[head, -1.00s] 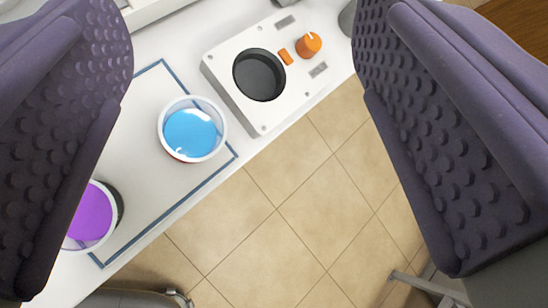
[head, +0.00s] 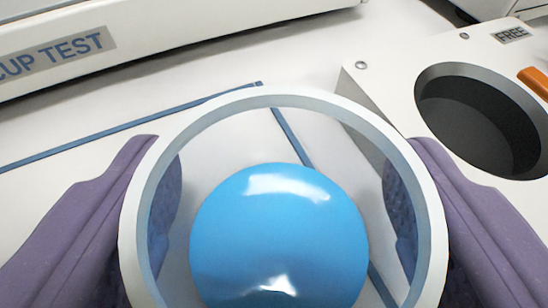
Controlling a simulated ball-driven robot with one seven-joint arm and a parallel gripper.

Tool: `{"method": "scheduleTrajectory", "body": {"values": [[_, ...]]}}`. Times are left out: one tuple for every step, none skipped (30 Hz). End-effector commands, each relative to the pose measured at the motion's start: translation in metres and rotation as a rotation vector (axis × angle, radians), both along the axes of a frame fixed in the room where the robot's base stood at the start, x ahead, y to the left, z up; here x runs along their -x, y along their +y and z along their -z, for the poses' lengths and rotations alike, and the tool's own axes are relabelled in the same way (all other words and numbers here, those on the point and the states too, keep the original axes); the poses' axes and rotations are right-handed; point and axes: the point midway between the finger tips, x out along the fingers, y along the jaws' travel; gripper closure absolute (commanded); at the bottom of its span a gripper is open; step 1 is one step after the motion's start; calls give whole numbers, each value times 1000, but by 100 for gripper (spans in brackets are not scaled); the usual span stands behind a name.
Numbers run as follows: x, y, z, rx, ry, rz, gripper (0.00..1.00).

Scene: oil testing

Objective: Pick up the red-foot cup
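A clear cup with a thick pale rim and blue liquid (head: 280,240) fills the lower middle of the head view. Its foot is hidden below the liquid, so its colour does not show now; a red edge showed beneath this cup earlier. My gripper (head: 285,195) has one purple finger at the left side of the cup and one at the right. Both fingers press against its walls and show through them. The gripper is shut on the cup. I cannot tell whether the cup is clear of the surface.
A white device with a dark round well (head: 478,125) and an orange control (head: 534,82) stands at the right. A white panel marked "CUP TEST" (head: 55,55) runs along the upper left. A blue-outlined mat (head: 100,180) lies on the white counter, with free room behind the cup.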

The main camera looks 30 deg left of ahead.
Motion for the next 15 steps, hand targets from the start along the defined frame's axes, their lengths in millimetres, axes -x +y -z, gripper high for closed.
{"method": "scheduleTrajectory", "body": {"values": [[-2, 1, 1, 0, 0, 1, 25], [-2, 1, 0, 0, 0, 1, 25], [-2, 1, 0, 0, 0, 1, 25], [-2, 0, 0, 0, 0, 1, 25], [-2, 1, 0, 0, 0, 1, 25], [-2, 1, 0, 0, 0, 1, 25], [-2, 0, 0, 0, 0, 1, 27], [-2, 0, 0, 1, 1, 1, 34], [-2, 0, 0, 1, 1, 1, 44], [-2, 0, 0, 1, 1, 1, 50], [-2, 0, 0, 1, 1, 1, 57], [-2, 0, 0, 1, 1, 1, 66], [-2, 0, 0, 0, 0, 1, 67], [-2, 0, 0, 0, 0, 1, 67], [-2, 0, 0, 1, 1, 1, 67]]}}
